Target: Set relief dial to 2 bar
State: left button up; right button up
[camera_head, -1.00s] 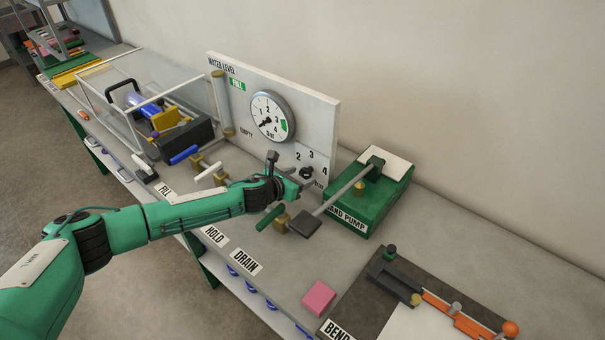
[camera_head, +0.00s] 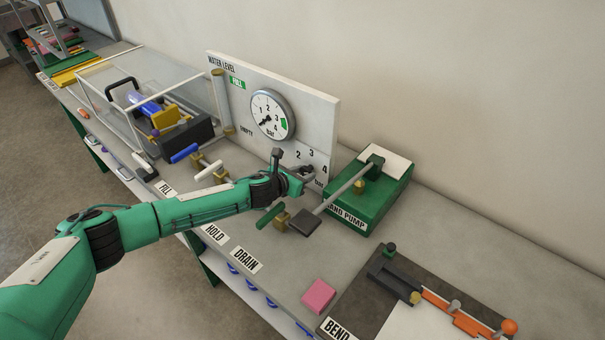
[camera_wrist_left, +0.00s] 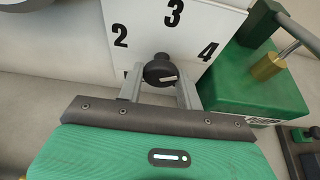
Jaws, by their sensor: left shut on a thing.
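The relief dial is a small black knob (camera_wrist_left: 160,70) low on the white panel (camera_wrist_left: 215,18), with 2, 3 and 4 printed around it. A pale line on the knob lies nearly level, toward its right side in the left wrist view. My left gripper (camera_wrist_left: 160,84) has one grey finger on each side of the knob and is shut on it. In the head view the left gripper (camera_head: 303,175) is at the panel's lower right, partly covering the dial. My right gripper is not in view.
A round pressure gauge (camera_head: 273,115) sits on the panel above left. The green hand pump (camera_head: 368,198) stands close on the right, its grey lever (camera_head: 338,192) slanting near my gripper. Green (camera_head: 270,216) and white (camera_head: 208,170) valve handles stand in front. A pink block (camera_head: 319,295) lies nearer.

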pick_arm(q)
jog(key=shift+n+g+h+p, duration=0.3)
jog(key=shift+n+h+p, duration=0.1)
jog(key=shift+n, duration=0.2)
jog(key=shift+a+n, duration=0.1)
jog(key=shift+n, duration=0.4)
jog(key=shift+w+f+n+g+h+b, duration=0.1)
jog(key=shift+n+g+h+b, duration=0.2)
jog(key=shift+n+h, duration=0.7)
jog(key=shift+n, duration=0.2)
jog(key=shift+b, duration=0.3)
jog(key=o, duration=1)
